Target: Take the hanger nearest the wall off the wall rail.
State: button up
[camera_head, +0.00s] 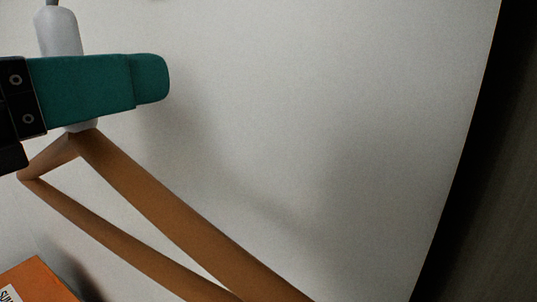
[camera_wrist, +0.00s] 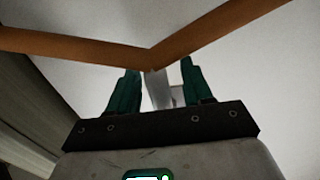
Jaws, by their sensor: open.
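A brown wooden hanger (camera_head: 170,205) hangs at the left of the head view, with a grey neck (camera_head: 60,32) at its top. My gripper (camera_head: 150,78) shows there as a teal finger crossing in front of the neck, just above the wooden arms. In the wrist view, my gripper (camera_wrist: 158,72) is open, with one teal finger on each side of the hanger's (camera_wrist: 90,48) grey neck. The neck stands between the fingers, and I cannot tell whether either one touches it. The rail and the top of the hook are out of view. Only one hanger shows.
A plain white wall surface (camera_head: 330,130) fills most of the head view behind the hanger, with soft shadows on it. A dark area (camera_head: 490,200) borders it on the right. An orange object (camera_head: 45,278) with a printed label sits at the bottom left.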

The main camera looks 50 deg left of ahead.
grip_shut()
jog(key=shift+r, duration=0.15)
dwell(0.5)
